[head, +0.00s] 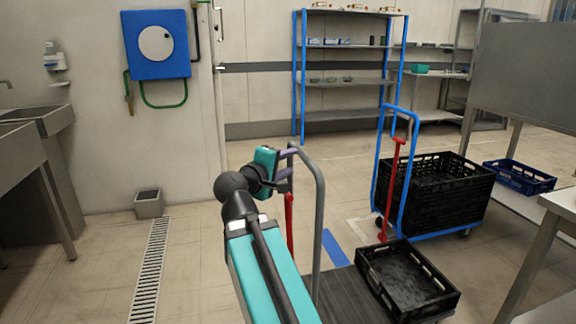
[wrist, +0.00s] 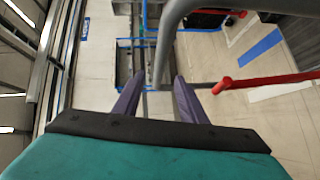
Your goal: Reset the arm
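My arm reaches forward in the head view, with a teal gripper (head: 284,172) beside the upper bend of a grey cart handle (head: 319,205). In the wrist view the two purple fingers of my gripper (wrist: 158,82) stand apart. The grey handle (wrist: 170,38) shows in the gap at the fingertips; I cannot tell if they touch it. The handle belongs to a dark platform cart (head: 348,299).
A black crate (head: 407,277) lies on the platform cart. A blue-handled cart (head: 379,168) with black crates (head: 445,197) stands behind it. A red lever (head: 290,222) is close to my gripper.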

